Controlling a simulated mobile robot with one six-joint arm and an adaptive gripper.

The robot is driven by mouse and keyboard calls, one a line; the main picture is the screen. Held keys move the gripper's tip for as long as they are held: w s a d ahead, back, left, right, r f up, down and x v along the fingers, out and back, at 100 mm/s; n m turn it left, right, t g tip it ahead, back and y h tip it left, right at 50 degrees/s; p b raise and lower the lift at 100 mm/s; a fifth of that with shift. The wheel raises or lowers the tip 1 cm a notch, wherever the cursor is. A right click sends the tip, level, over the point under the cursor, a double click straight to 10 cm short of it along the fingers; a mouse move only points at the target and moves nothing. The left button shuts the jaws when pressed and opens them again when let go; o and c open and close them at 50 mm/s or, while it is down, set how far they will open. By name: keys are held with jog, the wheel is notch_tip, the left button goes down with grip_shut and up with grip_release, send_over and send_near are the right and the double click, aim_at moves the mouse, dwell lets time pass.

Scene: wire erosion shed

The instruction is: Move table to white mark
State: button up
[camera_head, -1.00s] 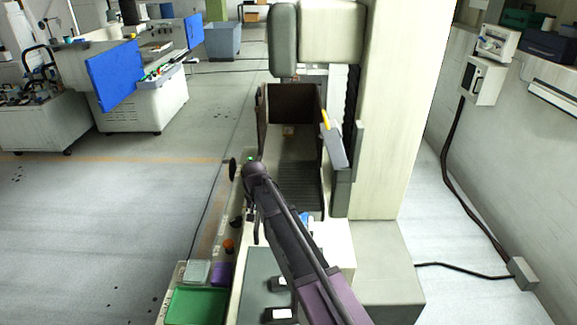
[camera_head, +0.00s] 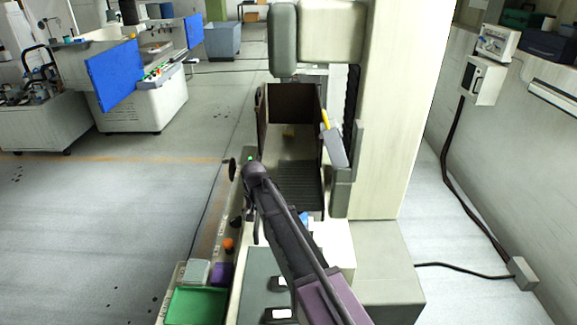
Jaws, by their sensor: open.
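The end of my arm, with my gripper (camera_head: 252,164) small and dark, is beside a dark round handwheel (camera_head: 233,169) seen nearly edge-on at the machine's left side. My gripper is open; its fingers are hard to make out, and I cannot tell whether they touch the wheel. A dark ribbed surface, perhaps the table (camera_head: 300,183), lies in the open-topped machine bay. My arm hides part of the near side. I cannot clearly make out a white mark.
A pale machine column (camera_head: 385,110) stands right of the bay. A green tray (camera_head: 196,305) and an orange knob (camera_head: 229,244) are at the near left. Open floor (camera_head: 90,220) lies to the left. A cable (camera_head: 455,180) runs down the right wall.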

notch_tip(320, 180, up, 8)
jog(key=p, duration=0.8)
dwell(0.6)
jog(key=s+d, duration=0.6)
jog(key=d, duration=0.5)
jog(key=s+d, duration=0.5)
jog(key=d, duration=0.6)
jog(key=s+d, duration=0.6)
jog(key=d, duration=0.5)
jog(key=shift+s+m, duration=0.3)
